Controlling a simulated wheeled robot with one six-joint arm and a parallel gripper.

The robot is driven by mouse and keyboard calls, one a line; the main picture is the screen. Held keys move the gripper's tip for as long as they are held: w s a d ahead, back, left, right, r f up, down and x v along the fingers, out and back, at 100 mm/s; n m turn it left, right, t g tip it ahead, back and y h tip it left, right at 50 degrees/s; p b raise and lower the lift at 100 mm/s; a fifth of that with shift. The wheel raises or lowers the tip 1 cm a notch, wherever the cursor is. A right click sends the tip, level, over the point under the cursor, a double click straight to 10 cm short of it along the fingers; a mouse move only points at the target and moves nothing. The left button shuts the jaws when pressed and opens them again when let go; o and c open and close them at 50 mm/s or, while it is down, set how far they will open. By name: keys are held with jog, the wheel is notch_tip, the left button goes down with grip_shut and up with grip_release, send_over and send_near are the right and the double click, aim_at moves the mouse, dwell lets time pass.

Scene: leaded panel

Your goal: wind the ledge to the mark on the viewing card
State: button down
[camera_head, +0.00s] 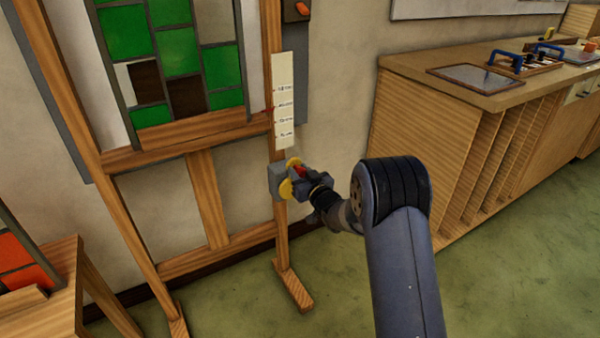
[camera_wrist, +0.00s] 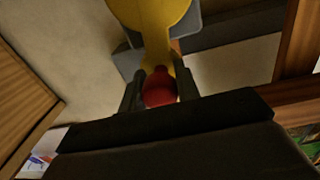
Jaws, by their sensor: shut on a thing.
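The wooden easel's ledge (camera_head: 215,127) runs across under a green leaded panel (camera_head: 178,50). The viewing card (camera_head: 284,100) is a tall white strip on the easel's right post, with several written marks. A small red pointer shows at the card's left edge near the ledge's height. Below the card is a grey winder box with a yellow crank (camera_head: 286,189); the yellow part also shows in the wrist view (camera_wrist: 152,22). My gripper (camera_head: 306,174) is shut on the crank's red knob (camera_wrist: 160,88), which sits between both fingers in the wrist view.
A wooden bench (camera_head: 440,75) with slotted racks stands at the right, with a framed sheet and blue-handled tools on top. A small wooden table (camera_head: 62,285) with a red panel is at the lower left. Green floor (camera_head: 510,270) is clear at the lower right.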

jog(key=shift+w+d+f+m, duration=0.1)
jog(key=shift+w+d+m, duration=0.15)
jog(key=shift+d+m, duration=0.3)
jog(key=shift+a, duration=0.1)
jog(key=c, duration=1.1)
grip_release()
jog(key=shift+o, duration=0.2)
jog(key=p+v, duration=0.1)
jog(key=v, duration=0.9)
jog(key=shift+s, duration=0.35)
jog(key=shift+w, duration=0.1)
